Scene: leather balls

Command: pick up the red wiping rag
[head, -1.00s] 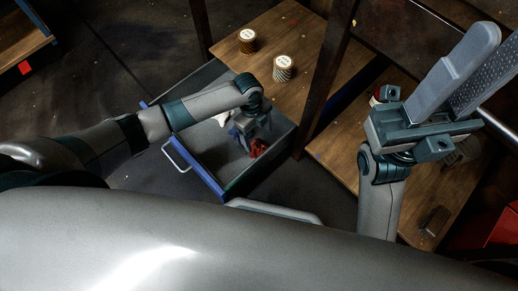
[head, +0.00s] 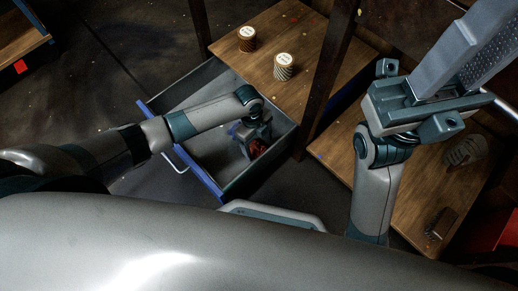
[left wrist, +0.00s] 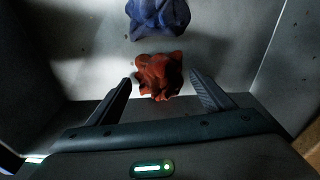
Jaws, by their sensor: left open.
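The red rag (head: 257,149) lies crumpled on the floor of the open drawer (head: 212,189), partly hidden by my left gripper in the head view. In the left wrist view, the red rag (left wrist: 159,78) lies between and just beyond the fingertips of my left gripper (left wrist: 160,85). That gripper is open, with a finger on each side of the rag and a gap showing at each. In the head view my left gripper (head: 254,141) reaches down inside the drawer. My right gripper (head: 465,55) is raised at the upper right, its fingers apart and empty.
A blue cloth (left wrist: 158,17) lies just beyond the red rag. The drawer walls stand close around my left gripper. Two lidded tins (head: 247,39) (head: 284,66) stand on the wooden top behind. A dark post (head: 325,80) rises beside the drawer. A small brush-like block (head: 440,224) lies at right.

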